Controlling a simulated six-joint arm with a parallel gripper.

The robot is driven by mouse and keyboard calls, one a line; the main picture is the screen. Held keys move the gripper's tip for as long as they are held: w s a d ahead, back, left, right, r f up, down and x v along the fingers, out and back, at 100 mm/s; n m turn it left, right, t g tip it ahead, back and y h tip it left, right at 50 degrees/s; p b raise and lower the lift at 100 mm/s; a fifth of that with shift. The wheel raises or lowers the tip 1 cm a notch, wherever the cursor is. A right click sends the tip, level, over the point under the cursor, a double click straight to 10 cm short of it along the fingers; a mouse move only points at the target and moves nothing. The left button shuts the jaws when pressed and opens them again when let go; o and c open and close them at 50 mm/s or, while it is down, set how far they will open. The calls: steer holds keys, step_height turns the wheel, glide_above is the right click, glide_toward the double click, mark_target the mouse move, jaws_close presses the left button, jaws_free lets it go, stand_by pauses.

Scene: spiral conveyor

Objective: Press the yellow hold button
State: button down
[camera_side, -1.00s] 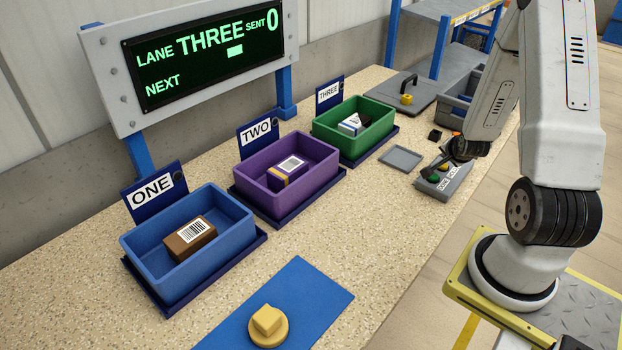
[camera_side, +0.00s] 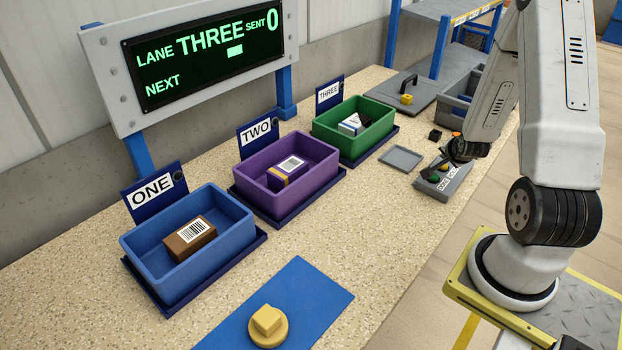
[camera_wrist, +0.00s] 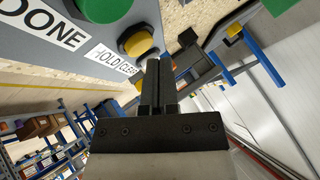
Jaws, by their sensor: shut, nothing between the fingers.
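The yellow hold button (camera_wrist: 137,42) sits on a grey button box beside a green button (camera_wrist: 103,8), with DONE, HOLD and CLEAR labels below them in the wrist view. My gripper (camera_wrist: 158,64) is shut and empty, its fingertips just right of the yellow button in that view; I cannot tell whether they touch the box. In the side view the button box (camera_side: 454,184) lies at the right edge of the counter. My gripper (camera_side: 449,158) is right over it, partly covering its far end. The yellow button (camera_side: 445,168) is small there.
Blue (camera_side: 180,262), purple (camera_side: 262,190) and green (camera_side: 340,143) bins, each holding a package, stand along the counter. A grey square tray (camera_side: 401,158) lies left of the button box. The display (camera_side: 205,65) reads LANE THREE, SENT 0.

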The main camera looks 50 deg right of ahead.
mark_target(443, 166)
steer(key=shift+f, duration=0.7)
stand_by(1.2)
steer(key=shift+r, duration=0.85)
steer(key=shift+r, duration=2.5)
steer(key=shift+c, duration=0.2)
jaws_free()
